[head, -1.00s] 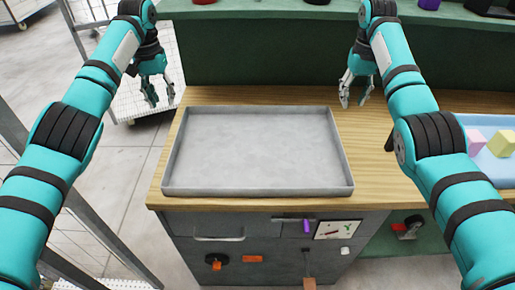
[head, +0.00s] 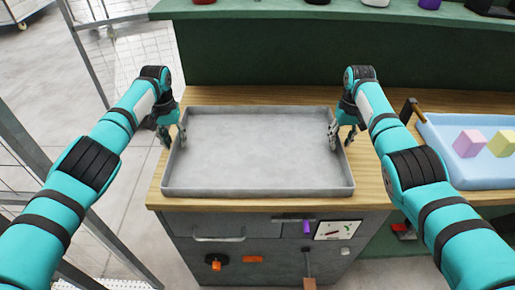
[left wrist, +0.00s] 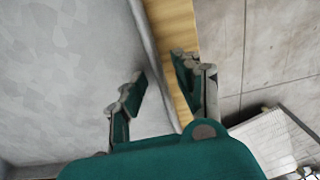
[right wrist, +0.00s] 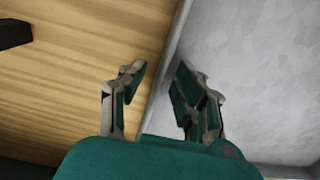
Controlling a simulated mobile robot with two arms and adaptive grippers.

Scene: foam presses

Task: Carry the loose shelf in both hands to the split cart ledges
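The loose shelf is a shallow grey tray (head: 258,150) with raised rims, lying flat on the wooden bench top. My left gripper (head: 172,140) is at its left rim, and my right gripper (head: 340,135) is at its right rim. In the left wrist view the open fingers (left wrist: 160,90) stand on either side of the left rim (left wrist: 152,50), apart from it. In the right wrist view the open fingers (right wrist: 158,85) straddle the right rim (right wrist: 172,50) with a gap. I cannot make out the split cart ledges for certain.
A light blue tray (head: 450,168) with a pink block (head: 469,143) and a yellow block (head: 502,142) is on the bench at the right. A green panel (head: 300,55) rises behind the bench. Metal frame posts (head: 85,55) stand at the left. The bench front has drawers and knobs.

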